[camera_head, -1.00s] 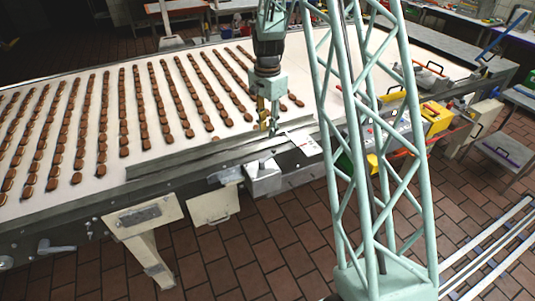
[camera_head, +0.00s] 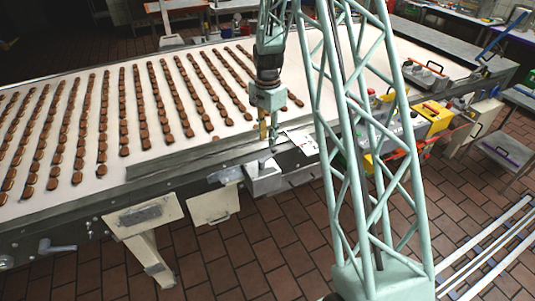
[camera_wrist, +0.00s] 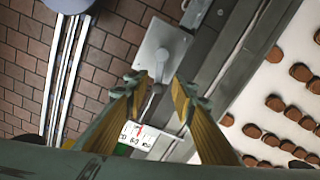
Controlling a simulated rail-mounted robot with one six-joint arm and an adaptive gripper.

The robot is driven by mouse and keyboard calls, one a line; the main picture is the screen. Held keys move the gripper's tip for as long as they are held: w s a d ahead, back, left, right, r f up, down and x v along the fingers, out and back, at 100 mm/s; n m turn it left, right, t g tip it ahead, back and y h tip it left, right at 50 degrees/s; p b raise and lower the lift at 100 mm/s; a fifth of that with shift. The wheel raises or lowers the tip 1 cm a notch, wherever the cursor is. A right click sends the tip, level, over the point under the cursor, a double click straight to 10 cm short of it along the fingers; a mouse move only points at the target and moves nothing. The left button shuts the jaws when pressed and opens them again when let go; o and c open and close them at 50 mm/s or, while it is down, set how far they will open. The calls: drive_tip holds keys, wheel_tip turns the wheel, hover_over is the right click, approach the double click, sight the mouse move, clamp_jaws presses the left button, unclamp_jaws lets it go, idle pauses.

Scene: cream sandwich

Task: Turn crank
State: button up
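A grey metal box (camera_head: 264,180) sits on the near edge of the conveyor table. In the wrist view its plate (camera_wrist: 176,40) carries a round knob with a short grey crank arm (camera_wrist: 157,74) pointing toward my gripper. My gripper (camera_wrist: 160,84) is open, with one yellow-padded finger on each side of the crank arm's near end. I cannot tell whether either finger touches it. In the head view my gripper (camera_head: 266,138) points down just above the box, and the crank is small and partly hidden there.
A white scale card (camera_head: 302,142) lies beside the box; its numbers show in the wrist view (camera_wrist: 138,136). Rows of brown cookies cover the pale belt (camera_head: 230,120). A yellow machine (camera_head: 436,118) stands right. A handle (camera_head: 57,246) is at lower left.

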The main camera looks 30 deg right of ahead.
sight(267, 157)
drive_tip(key=shift+f+p, duration=0.4)
drive_tip(key=shift+f, duration=4.25)
clamp_jaws()
